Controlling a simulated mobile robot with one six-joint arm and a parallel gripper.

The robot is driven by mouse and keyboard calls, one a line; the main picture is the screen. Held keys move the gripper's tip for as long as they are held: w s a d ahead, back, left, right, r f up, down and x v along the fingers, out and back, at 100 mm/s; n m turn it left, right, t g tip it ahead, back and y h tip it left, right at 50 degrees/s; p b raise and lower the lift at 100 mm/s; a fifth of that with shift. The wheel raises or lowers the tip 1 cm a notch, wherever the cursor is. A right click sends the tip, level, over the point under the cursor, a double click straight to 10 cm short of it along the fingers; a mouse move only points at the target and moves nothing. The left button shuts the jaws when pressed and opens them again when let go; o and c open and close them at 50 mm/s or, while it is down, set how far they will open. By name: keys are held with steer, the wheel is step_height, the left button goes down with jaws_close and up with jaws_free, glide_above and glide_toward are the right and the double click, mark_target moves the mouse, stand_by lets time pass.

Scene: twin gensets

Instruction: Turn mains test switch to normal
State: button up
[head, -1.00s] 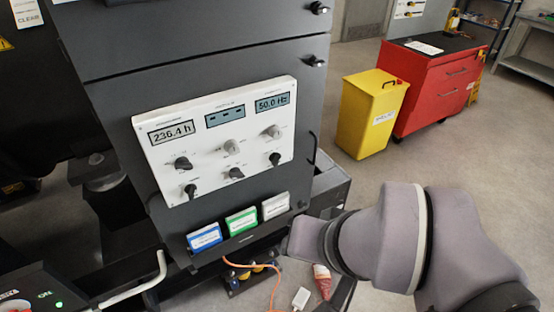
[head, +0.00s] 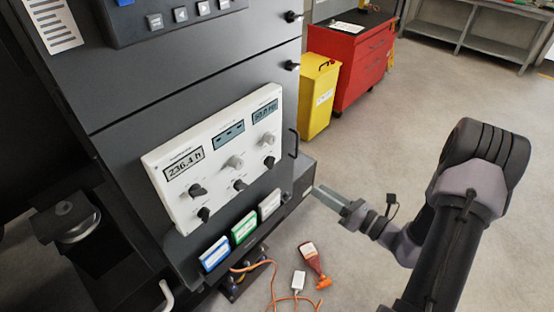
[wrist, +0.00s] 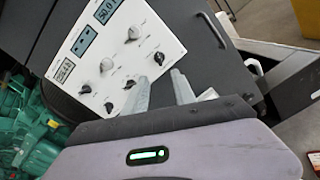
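The white control panel (head: 215,190) is on the dark cabinet front, with three displays and several dark and grey knobs. Its labels are too small to read, so I cannot tell which knob is the mains test switch. Dark knobs include one at lower left (head: 204,214), one at lower middle (head: 240,185) and one at lower right (head: 269,162). My gripper (head: 318,192) is right of the panel, apart from it. In the wrist view its two fingers (wrist: 163,84) stand apart and empty, with the panel (wrist: 125,20) tilted beyond them.
Blue, green and white boxes (head: 244,227) sit in a holder below the panel. A black handle (head: 293,143) sticks out beside the panel. A yellow bin (head: 320,95) and red cabinet (head: 350,62) stand behind.

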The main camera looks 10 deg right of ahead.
mark_target(271, 162)
steer(key=b+x, duration=0.1)
steer(key=x, duration=1.5)
steer(key=shift+a+b, duration=0.35)
steer(key=shift+w, duration=0.1)
jaws_close()
